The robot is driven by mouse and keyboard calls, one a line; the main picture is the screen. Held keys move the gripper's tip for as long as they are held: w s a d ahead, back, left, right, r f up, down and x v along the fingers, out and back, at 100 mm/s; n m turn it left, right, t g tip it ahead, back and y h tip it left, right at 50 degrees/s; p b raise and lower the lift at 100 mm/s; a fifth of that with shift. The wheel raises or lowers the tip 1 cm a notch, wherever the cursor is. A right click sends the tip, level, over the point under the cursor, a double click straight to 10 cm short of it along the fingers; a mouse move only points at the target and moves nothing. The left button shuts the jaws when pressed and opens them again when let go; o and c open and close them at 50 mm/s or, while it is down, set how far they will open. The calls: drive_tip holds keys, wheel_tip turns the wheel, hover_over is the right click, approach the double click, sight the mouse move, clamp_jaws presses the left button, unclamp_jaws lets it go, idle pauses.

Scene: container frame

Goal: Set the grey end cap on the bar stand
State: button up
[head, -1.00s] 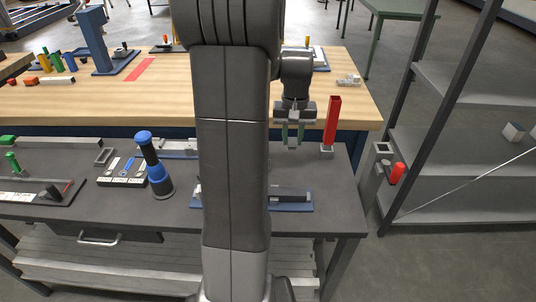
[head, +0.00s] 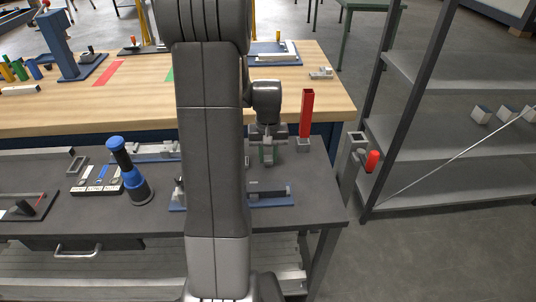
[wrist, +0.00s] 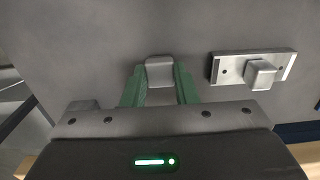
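The grey end cap (wrist: 159,72) is a small block between the green fingers of my gripper (wrist: 160,84) in the wrist view. Both fingers appear to touch its sides. In the head view my gripper (head: 267,153) points down over the dark grey bench, left of a red upright bar (head: 306,115). The bar looks hollow at its top and stands in a small grey base (head: 303,144), which I take for the bar stand. The cap is too small to make out clearly in the head view, and its height over the bench cannot be told.
A silver plate with a square block (wrist: 260,74) lies right of the cap in the wrist view. A blue-based fixture (head: 270,201) lies nearer on the bench. A blue-and-black cylinder (head: 128,170) stands left of my arm. A metal shelf (head: 440,197) stands right.

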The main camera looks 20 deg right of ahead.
sight(268, 158)
drive_tip(key=o, duration=0.4)
drive_tip(key=shift+o, duration=0.2)
wheel_tip(268, 158, up, 12)
drive_tip(key=shift+r, duration=0.15)
